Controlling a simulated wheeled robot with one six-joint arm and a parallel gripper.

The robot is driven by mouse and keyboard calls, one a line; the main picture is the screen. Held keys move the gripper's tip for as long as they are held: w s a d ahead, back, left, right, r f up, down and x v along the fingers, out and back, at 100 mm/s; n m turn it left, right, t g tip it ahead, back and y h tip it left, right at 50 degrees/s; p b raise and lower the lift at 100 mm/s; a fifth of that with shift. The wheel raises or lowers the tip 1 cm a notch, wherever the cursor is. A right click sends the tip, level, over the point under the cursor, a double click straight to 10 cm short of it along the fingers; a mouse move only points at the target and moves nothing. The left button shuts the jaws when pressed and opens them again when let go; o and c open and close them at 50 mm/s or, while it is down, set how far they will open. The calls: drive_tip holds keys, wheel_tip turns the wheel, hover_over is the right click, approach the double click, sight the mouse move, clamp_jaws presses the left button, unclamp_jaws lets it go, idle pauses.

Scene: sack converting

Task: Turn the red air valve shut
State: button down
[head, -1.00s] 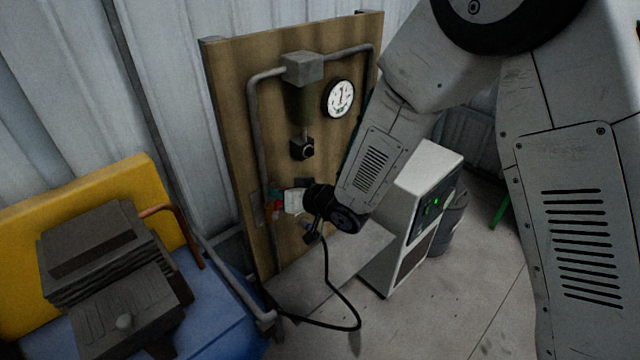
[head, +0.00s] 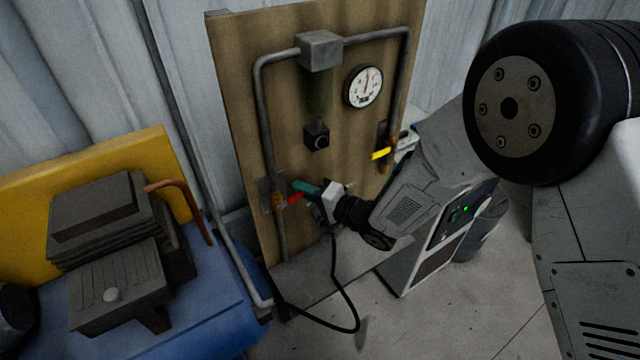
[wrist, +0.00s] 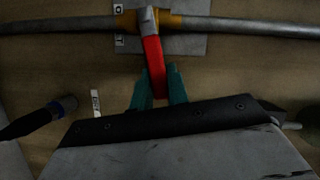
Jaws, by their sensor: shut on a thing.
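The red air valve lever (head: 295,198) sits on the left pipe of the wooden board, with an orange-brown valve body (head: 278,201). In the wrist view the red lever (wrist: 153,62) stands crosswise to the pipe (wrist: 60,26). My gripper (head: 303,191) has teal fingers and is at the lever's outer part. In the wrist view my gripper (wrist: 157,88) is shut on the lever, one finger on each side. The lever's end is partly hidden between the fingers.
A dial gauge (head: 364,87), a grey box (head: 319,50) and a yellow handle (head: 381,153) are on the board. A black cable (head: 345,290) hangs below my gripper. A white cabinet (head: 425,262) stands right; a blue bench (head: 215,310) with dark stacked parts is left.

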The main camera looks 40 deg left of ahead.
drive_tip(key=shift+w+f+m+y, duration=0.25)
drive_tip(key=shift+f+m+y, duration=0.35)
drive_tip(key=shift+m, duration=0.7)
drive_tip(key=shift+f, duration=0.2)
drive_tip(key=c, duration=1.4)
unclamp_jaws()
drive_tip(key=shift+s, duration=0.1)
drive_tip(key=shift+o, duration=0.2)
drive_tip(key=shift+d, duration=0.1)
drive_tip(key=d, duration=0.7)
drive_tip(key=shift+w+d, duration=0.3)
drive_tip(key=shift+f, duration=0.1)
